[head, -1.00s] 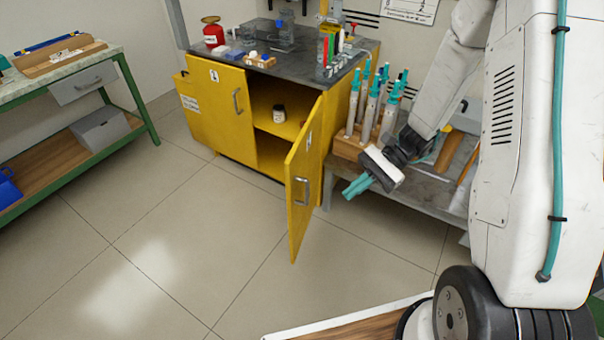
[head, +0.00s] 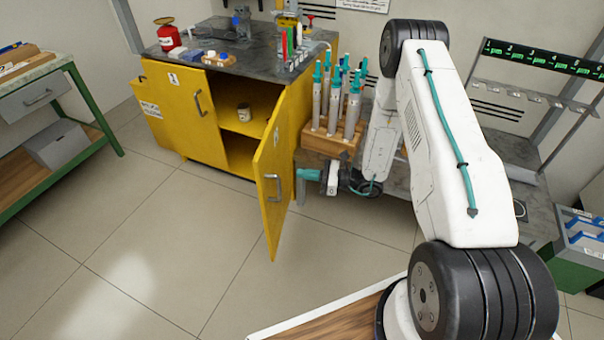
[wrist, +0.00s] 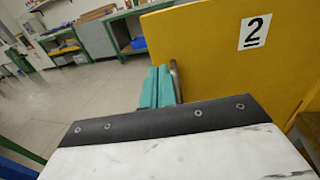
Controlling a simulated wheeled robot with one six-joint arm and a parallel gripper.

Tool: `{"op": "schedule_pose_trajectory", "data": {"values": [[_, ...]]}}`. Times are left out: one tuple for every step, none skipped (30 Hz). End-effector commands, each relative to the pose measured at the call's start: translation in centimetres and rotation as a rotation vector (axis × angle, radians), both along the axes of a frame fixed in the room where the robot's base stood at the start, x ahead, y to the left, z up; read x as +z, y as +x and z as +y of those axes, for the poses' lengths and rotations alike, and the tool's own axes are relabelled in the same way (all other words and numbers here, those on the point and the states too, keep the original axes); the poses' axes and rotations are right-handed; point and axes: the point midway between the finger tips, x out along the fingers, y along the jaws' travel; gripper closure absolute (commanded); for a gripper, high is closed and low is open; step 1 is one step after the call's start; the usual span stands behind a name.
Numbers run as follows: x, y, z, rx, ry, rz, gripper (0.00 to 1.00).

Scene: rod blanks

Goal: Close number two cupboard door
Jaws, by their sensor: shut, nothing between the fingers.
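The number two cupboard door (head: 272,172) is yellow and stands swung open from the right side of the yellow cupboard (head: 197,143). In the wrist view the door (wrist: 215,55) bears a white label with a black "2" (wrist: 254,32). Its grey handle (head: 273,188) faces the room; part of it shows behind the fingers in the wrist view (wrist: 176,80). My gripper (head: 301,174), with teal fingers, is to the right of the door in the head view. In the wrist view its fingers (wrist: 157,88) are shut and empty, close to the door; contact cannot be told.
A wooden rack of teal-capped tubes (head: 335,125) stands on the grey bench just behind my gripper. The left cupboard door (head: 180,108) is shut. The floor (head: 160,235) before the cupboard is clear.

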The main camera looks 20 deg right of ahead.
Motion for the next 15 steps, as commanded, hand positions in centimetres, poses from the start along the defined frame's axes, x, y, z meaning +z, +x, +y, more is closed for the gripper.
{"op": "schedule_pose_trajectory", "data": {"values": [[0.0, 0.6, 1.1, 0.005, -0.001, -0.001, 1.00], [0.0, 0.9, 1.7, 0.006, -0.001, -0.001, 1.00], [0.0, 1.3, 2.5, 0.006, -0.001, -0.001, 1.00], [0.0, 1.7, 3.0, 0.006, -0.001, -0.001, 1.00], [0.0, 2.0, 3.6, 0.006, -0.001, 0.000, 1.00], [0.0, 2.4, 4.4, 0.006, -0.001, 0.000, 1.00], [0.0, 2.7, 4.9, 0.006, -0.001, 0.000, 1.00], [0.0, 3.1, 5.4, 0.006, -0.002, -0.001, 1.00], [0.0, 3.5, 6.1, 0.006, -0.001, -0.001, 1.00], [0.0, 3.7, 6.6, 0.006, -0.001, -0.001, 1.00], [0.0, 4.0, 7.0, 0.006, -0.001, -0.001, 1.00], [0.0, 4.3, 7.6, 0.005, -0.001, -0.001, 1.00], [0.0, 4.5, 7.9, 0.005, -0.001, -0.001, 1.00], [0.0, 4.7, 8.3, 0.005, -0.001, -0.001, 1.00], [0.0, 5.0, 8.7, 0.004, -0.001, -0.001, 1.00]]}}
